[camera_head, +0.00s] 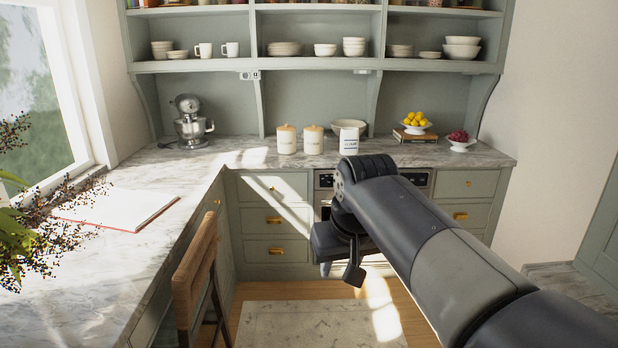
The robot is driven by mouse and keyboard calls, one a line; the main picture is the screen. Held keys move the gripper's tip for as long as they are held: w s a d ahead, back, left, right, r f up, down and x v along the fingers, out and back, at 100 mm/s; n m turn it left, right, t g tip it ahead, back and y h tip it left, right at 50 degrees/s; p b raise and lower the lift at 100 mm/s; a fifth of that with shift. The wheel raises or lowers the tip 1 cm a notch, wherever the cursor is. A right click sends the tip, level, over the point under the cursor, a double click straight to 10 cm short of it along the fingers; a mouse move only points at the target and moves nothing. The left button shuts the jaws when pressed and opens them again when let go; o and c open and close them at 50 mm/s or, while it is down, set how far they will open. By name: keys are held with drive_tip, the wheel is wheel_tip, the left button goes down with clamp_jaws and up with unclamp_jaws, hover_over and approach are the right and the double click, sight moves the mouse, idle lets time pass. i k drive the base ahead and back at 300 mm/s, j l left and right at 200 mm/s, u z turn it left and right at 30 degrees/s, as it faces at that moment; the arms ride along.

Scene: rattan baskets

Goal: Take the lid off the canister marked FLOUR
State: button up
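Two cream canisters with wooden-looking lids, a left one (287,141) and a right one (313,142), stand side by side on the back counter. A white canister (348,142) with blue lettering stands just right of them. The markings are too small to read, so I cannot tell which says FLOUR. My gripper (340,271) hangs fingers down in front of the drawers and oven, below counter height and well short of the canisters. Its fingers look apart with nothing between them. My arm crosses the right side of the view.
A stand mixer (190,123) stands left on the marble counter (240,155). A pale bowl (345,124) is behind the white canister. Lemons (416,119) on books and a bowl of red fruit (459,142) are to the right. A wooden chair (195,270) stands at the left counter.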

sight(313, 129)
drive_tip(key=i, duration=4.7)
